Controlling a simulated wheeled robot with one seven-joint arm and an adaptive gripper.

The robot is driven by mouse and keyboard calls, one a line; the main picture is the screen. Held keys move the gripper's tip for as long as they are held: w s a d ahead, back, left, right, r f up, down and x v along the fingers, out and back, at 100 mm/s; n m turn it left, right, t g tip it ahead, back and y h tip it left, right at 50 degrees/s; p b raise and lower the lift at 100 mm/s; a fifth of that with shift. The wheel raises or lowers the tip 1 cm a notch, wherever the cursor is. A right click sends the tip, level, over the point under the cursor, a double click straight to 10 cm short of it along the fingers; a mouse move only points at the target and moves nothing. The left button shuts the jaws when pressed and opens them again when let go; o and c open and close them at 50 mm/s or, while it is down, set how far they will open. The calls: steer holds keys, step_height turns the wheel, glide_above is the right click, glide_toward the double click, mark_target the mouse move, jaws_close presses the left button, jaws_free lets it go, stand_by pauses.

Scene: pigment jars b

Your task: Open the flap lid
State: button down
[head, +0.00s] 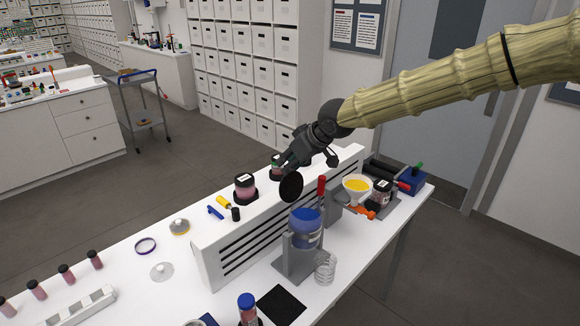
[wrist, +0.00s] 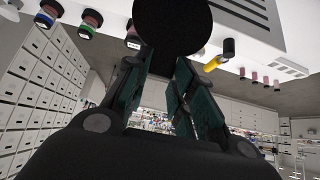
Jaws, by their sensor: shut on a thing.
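A black round disc (head: 291,186), which looks like the flap lid, stands tilted steeply on edge, above and left of the blue-filled vessel (head: 306,229) in its grey stand (head: 296,263). The vessel's blue contents show from above. My gripper (head: 285,165) reaches down from the upper right to the disc. In the wrist view the disc (wrist: 172,22) sits at the fingertips, and the gripper (wrist: 178,62) is shut on it. Whether a hinge joins the disc to the stand cannot be told.
A red-handled lever (head: 321,188) rises close right of the disc.

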steer(key=shift+w+a+r, duration=0.15)
steer(key=shift+w+a, duration=0.05)
steer(key=shift+w, duration=0.05)
stand_by(0.5)
steer(key=c, duration=1.2)
jaws_free()
steer(key=v, duration=1.2)
steer(key=shift+a, duration=0.2)
